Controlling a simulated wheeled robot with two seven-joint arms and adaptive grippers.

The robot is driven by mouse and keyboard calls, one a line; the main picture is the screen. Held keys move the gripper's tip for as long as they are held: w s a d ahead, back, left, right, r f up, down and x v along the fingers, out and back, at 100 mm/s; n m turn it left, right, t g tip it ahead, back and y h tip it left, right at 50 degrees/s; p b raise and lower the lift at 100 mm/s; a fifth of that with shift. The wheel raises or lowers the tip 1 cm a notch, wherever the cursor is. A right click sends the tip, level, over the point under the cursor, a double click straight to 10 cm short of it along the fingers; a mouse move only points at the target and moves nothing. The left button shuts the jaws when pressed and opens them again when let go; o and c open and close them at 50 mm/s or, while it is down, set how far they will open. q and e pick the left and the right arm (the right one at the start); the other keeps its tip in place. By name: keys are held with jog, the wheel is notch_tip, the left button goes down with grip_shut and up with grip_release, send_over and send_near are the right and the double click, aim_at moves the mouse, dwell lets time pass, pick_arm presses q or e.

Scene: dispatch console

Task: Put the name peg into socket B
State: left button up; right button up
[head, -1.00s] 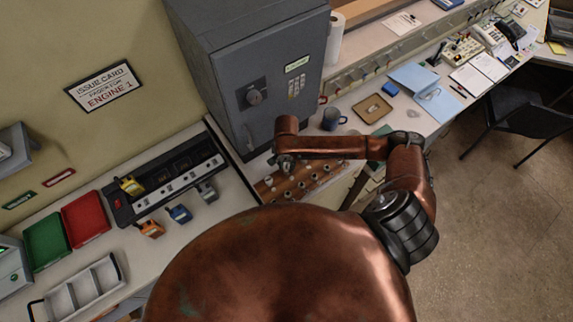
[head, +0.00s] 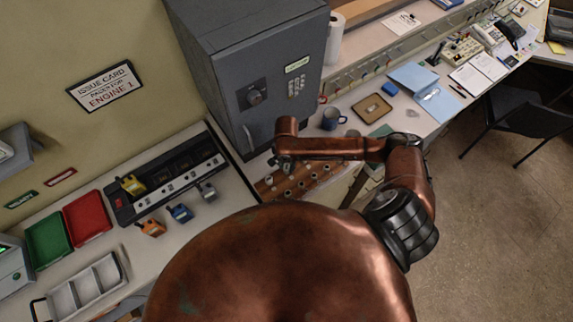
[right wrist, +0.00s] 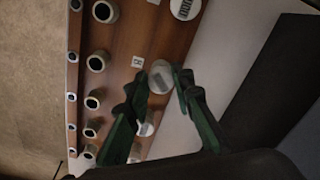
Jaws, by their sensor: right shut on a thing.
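The wooden peg board (head: 325,180) lies on the desk in front of the grey cabinet, and it fills much of the right wrist view (right wrist: 128,40). My right gripper (right wrist: 157,88) has its green fingers closed around the name peg (right wrist: 160,74), which shows a pale round top with a dark label. A small white tag that seems to read B (right wrist: 137,61) is on the board just left of this peg. The peg's lower end is hidden, so I cannot tell whether it is in a socket or above one. My left gripper is not in view.
Other label-topped pegs stand on either side, one above (right wrist: 185,8) and one below (right wrist: 145,125). A row of dark-holed round fittings (right wrist: 97,62) runs along the board's left.

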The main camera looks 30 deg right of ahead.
jog(key=shift+f, duration=0.25)
jog(key=shift+f+p, duration=0.1)
jog(key=shift+p, duration=0.9)
dwell(0.8)
jog(key=o, duration=0.9)
jog(key=shift+r+p, duration=0.65)
jog(key=shift+r, duration=2.35)
